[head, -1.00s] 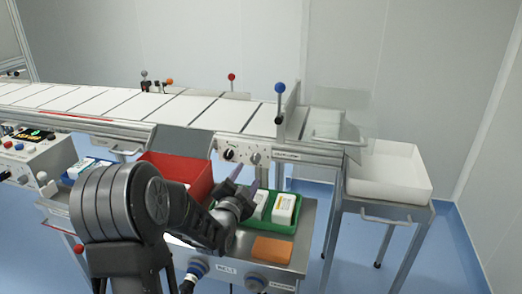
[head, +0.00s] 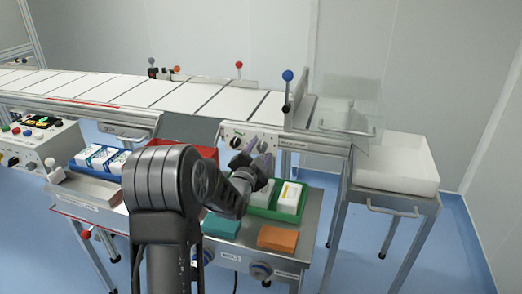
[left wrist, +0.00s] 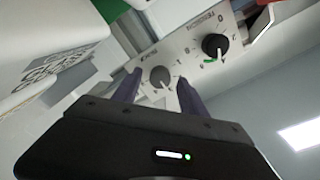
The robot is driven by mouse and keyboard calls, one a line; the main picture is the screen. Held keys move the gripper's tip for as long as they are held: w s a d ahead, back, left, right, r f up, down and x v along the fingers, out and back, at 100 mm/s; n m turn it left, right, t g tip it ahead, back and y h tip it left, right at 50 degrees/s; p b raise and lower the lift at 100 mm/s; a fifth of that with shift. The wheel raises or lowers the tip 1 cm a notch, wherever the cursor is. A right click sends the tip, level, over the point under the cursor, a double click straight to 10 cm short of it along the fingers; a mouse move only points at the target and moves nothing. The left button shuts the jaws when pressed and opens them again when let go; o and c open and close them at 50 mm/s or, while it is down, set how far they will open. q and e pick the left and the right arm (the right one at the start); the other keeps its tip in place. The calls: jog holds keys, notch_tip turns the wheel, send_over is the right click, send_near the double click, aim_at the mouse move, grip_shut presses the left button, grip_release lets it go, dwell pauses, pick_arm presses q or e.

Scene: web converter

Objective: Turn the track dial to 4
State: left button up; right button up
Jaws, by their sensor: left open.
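A light control panel (head: 228,133) under the conveyor's right end carries two dials. The black dial (head: 236,142) is on its left and the grey dial (head: 262,145) on its right. In the left wrist view the grey dial (left wrist: 160,77) has a pointer mark, and the black dial (left wrist: 214,45) has a green arc beside it. My left gripper (head: 259,154) is open in front of the grey dial. In the left wrist view its purple fingers (left wrist: 158,80) stand to either side of this dial; contact cannot be told.
A red bin (head: 207,153) and a green tray (head: 291,213) with white boxes lie below the panel. A blue-knobbed lever (head: 288,76) rises above it. A white tub (head: 395,170) stands right. The conveyor (head: 150,92) runs behind.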

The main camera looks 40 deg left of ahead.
pick_arm(q)
jog(key=shift+w+a, duration=0.2)
jog(key=shift+w, duration=0.4)
grip_shut()
